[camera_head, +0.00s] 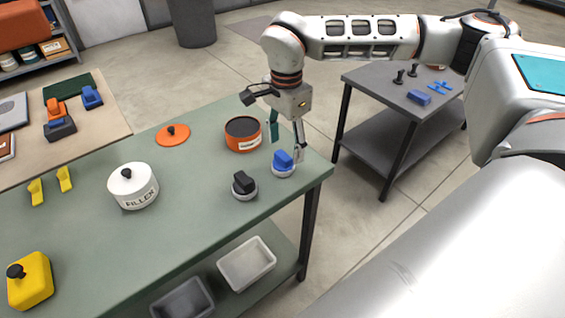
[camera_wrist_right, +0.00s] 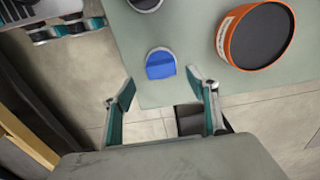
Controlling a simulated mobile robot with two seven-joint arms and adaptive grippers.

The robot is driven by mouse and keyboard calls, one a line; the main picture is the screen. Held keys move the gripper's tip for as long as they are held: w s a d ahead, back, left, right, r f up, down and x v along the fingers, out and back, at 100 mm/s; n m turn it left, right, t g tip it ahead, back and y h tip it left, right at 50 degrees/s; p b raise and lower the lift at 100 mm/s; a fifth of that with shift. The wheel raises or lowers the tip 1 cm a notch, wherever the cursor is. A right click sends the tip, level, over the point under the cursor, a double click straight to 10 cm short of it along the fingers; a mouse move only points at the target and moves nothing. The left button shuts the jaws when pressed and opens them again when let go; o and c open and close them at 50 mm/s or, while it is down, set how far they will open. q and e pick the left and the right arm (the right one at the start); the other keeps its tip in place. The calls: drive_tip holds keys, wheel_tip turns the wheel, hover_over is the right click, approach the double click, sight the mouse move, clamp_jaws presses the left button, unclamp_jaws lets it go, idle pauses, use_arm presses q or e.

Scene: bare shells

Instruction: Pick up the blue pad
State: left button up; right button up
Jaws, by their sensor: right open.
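The blue pad (camera_head: 283,159) is a small blue block on a round white base, near the right corner of the green table (camera_head: 205,215). In the right wrist view the blue pad (camera_wrist_right: 160,65) lies beyond the fingertips, roughly centred between them. My right gripper (camera_head: 287,142) is open and empty, pointing down just above the pad; in the head view one finger overlaps the pad's edge. The gripper's spread fingers (camera_wrist_right: 161,88) also show in the right wrist view, apart from the pad. My left gripper is not in the head view.
A black pad (camera_head: 243,184) sits just left of the blue pad. An orange tin (camera_head: 243,134) stands behind, close to the gripper. A white filler pot (camera_head: 133,186) and an orange lid (camera_head: 173,135) are farther left. A grey table (camera_head: 372,126) stands at the right.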

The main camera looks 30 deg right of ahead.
sight(283, 155)
drive_tip(key=f, duration=0.4)
drive_tip(key=shift+w+a, duration=0.1)
drive_tip(key=shift+a, duration=0.25)
drive_tip(key=shift+f, duration=0.2)
drive_tip(key=c, duration=1.2)
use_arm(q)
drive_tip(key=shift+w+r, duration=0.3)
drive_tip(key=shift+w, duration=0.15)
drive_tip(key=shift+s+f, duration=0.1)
use_arm(e)
drive_tip(key=shift+r, duration=0.15)
drive_tip(key=shift+r, duration=0.2)
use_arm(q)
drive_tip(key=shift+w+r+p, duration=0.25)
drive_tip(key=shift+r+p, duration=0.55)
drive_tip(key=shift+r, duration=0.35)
use_arm(e)
wheel_tip(283, 155, up, 19)
drive_tip(key=shift+r, duration=0.2)
